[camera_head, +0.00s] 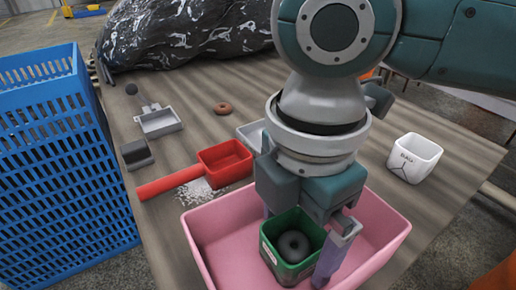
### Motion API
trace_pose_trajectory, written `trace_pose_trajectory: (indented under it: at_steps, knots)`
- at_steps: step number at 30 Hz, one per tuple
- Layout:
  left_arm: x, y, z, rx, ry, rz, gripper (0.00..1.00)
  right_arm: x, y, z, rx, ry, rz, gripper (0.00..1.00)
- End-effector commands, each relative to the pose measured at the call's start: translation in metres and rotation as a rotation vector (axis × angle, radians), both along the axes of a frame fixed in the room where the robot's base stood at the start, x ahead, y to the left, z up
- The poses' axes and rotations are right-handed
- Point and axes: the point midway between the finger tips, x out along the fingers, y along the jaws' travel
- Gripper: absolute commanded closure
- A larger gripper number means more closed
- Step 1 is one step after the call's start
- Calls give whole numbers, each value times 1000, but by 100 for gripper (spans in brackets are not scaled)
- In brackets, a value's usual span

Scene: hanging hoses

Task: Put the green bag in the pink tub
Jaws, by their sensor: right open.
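The green bag (287,270), an open-topped, box-like shape with a dark ring inside, is within the pink tub's outline (209,240). Whether it rests on the tub floor or hangs just above it cannot be told. My right gripper (296,246) points down over the tub, jaws open, one finger on each side of the bag. The left finger is partly hidden behind the bag. My left gripper is out of view.
A red scoop (226,163) lies by spilled white grains (197,193). A white bag (414,158) stands at right. A brown ring (223,108) and a grey dustpan (160,123) lie farther back. A blue crate (60,160) stands at left; a black wrapped bundle (180,35) is at the back.

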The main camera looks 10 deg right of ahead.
Motion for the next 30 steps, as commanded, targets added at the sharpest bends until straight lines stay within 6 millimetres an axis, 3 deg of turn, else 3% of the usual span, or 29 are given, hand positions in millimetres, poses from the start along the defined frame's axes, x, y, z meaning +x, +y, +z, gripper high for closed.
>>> trace_pose_trajectory:
  at_steps: [5,8,15,21,30]
  knots:
    - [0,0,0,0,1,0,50,0,0,4,-1,-1,0,0]
    - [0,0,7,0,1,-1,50,0,0,19,2,-2,0,0]
    - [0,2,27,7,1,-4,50,1,1,75,2,-3,0,0]
    - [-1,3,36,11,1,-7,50,0,1,110,1,-2,-1,0]
    - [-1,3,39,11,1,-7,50,0,0,124,0,1,-1,0]
